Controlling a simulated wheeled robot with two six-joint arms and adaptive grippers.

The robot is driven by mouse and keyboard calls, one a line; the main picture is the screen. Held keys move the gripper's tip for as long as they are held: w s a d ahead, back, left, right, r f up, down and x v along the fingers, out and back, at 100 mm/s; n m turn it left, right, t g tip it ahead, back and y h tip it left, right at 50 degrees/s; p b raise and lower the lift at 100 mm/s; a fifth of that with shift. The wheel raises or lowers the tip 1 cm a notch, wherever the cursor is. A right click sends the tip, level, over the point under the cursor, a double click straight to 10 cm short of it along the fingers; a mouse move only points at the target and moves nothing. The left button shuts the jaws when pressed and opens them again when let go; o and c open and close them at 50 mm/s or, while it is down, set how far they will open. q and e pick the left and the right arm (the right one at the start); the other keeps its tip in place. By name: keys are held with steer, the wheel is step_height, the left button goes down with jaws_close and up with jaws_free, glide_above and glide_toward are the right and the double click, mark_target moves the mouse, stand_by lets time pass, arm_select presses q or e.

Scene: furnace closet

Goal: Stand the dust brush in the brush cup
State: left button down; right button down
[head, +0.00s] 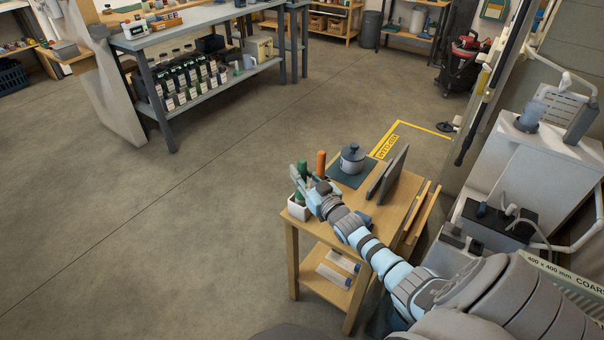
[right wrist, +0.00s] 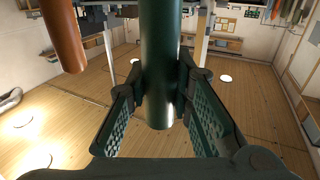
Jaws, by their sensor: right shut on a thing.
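A green cylinder, which looks like the dust brush's handle (head: 302,168), rises upright at my right gripper (head: 306,185). In the right wrist view the green handle (right wrist: 160,55) stands between the two fingers of the right gripper (right wrist: 160,90), which is shut on it. A white cup (head: 299,209), likely the brush cup, stands at the left corner of the small wooden table, just below the gripper. The gripper partly covers the cup, so I cannot tell whether the brush's lower end is inside it. The bristles are hidden. My left gripper is not in view.
An orange handle (head: 320,163) stands close behind the gripper and also shows in the right wrist view (right wrist: 64,35). A lidded grey pot (head: 352,159) sits on a dark mat (head: 344,178). A dark upright panel (head: 390,173) stands at the table's right.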

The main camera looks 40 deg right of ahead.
steer(key=shift+f+b, duration=1.65)
steer(key=shift+f, duration=0.15)
steer(key=c, duration=1.3)
jaws_free()
steer(key=shift+c, duration=0.2)
steer(key=s+a, duration=0.1)
steer(key=s, duration=1.1)
steer(key=shift+a, duration=0.3)
